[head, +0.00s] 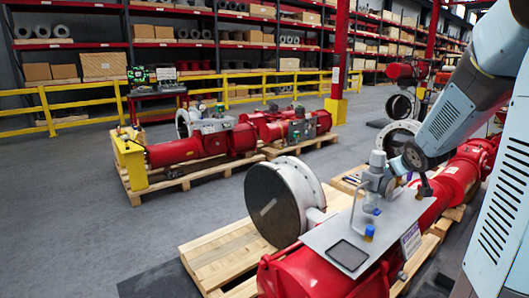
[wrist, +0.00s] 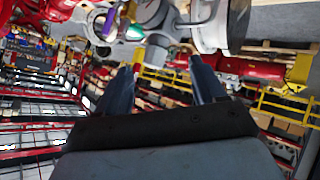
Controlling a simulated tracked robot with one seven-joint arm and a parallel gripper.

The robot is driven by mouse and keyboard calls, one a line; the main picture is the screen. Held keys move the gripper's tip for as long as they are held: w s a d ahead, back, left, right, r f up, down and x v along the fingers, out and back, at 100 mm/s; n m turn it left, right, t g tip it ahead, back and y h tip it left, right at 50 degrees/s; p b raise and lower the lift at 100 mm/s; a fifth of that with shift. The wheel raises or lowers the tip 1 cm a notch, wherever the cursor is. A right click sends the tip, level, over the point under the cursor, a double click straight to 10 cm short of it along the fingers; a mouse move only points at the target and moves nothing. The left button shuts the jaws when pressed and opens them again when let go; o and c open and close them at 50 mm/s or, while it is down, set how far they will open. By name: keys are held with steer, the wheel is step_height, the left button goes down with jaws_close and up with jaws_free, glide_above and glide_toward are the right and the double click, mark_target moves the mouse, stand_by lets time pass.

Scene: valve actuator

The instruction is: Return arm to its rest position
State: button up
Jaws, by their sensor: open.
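My gripper (head: 424,184) is at the lower end of my arm in the head view, close to the grey fittings on the near valve actuator. In the wrist view my gripper (wrist: 162,66) shows two dark fingers spread apart with nothing held between them. The red valve actuator (head: 335,275) carries a grey mounting plate (head: 325,238). A grey cylindrical fitting (head: 377,163) with thin tubing stands on it beside my gripper. In the wrist view a grey fitting (wrist: 158,14) lies just beyond the fingertips; whether they touch it I cannot tell.
A round valve disc (head: 270,205) stands left of the plate on a wooden pallet (head: 225,250). A second red actuator (head: 190,150) sits on another pallet behind. A yellow railing (head: 85,103) and stocked shelves line the back. The grey floor at left is clear.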

steer(key=s+a+r+m+g+y, duration=0.1)
steer(key=s+a+r, duration=0.1)
steer(key=s+a, duration=0.4)
steer(key=s+a+r+m+g, duration=0.1)
steer(key=s+a, duration=0.5)
steer(key=s, duration=0.7)
steer(key=s+a+r+m+g+y, duration=0.1)
steer(key=s+a+r+g, duration=0.2)
steer(key=s, duration=0.7)
steer(key=a, duration=0.2)
steer(key=shift+a+y, duration=0.3)
steer(key=shift+a, duration=0.1)
steer(key=shift+s+r, duration=0.1)
